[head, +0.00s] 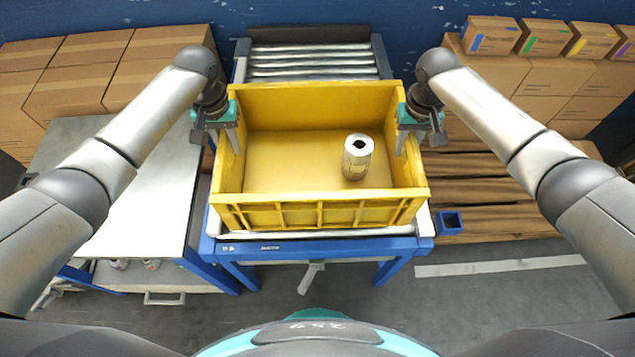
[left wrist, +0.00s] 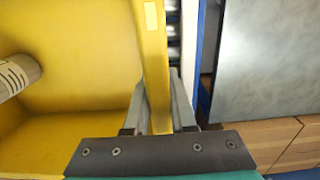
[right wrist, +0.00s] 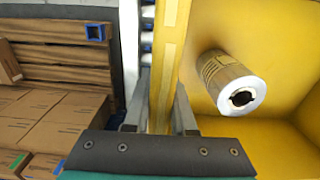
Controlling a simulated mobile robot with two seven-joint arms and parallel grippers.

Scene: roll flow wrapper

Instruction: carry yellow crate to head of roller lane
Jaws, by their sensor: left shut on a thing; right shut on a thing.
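The yellow crate (head: 320,210) is at the near end of the roller lane (head: 312,62), in the middle of the head view. A pale roll with a dark core hole (head: 357,158) stands inside it, right of centre. My left gripper (head: 234,140) is shut on the crate's left wall, which shows between its fingers in the left wrist view (left wrist: 153,70). My right gripper (head: 402,142) is shut on the right wall, also seen in the right wrist view (right wrist: 167,70). Whether the crate's bottom touches the rollers is hidden.
A grey-topped table (head: 125,185) stands close on the left. Cardboard boxes (head: 95,75) are stacked behind it. More boxes (head: 540,75) and small coloured-label boxes (head: 491,35) stand at the right back. A small blue holder (head: 450,222) is beside the lane's right front corner.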

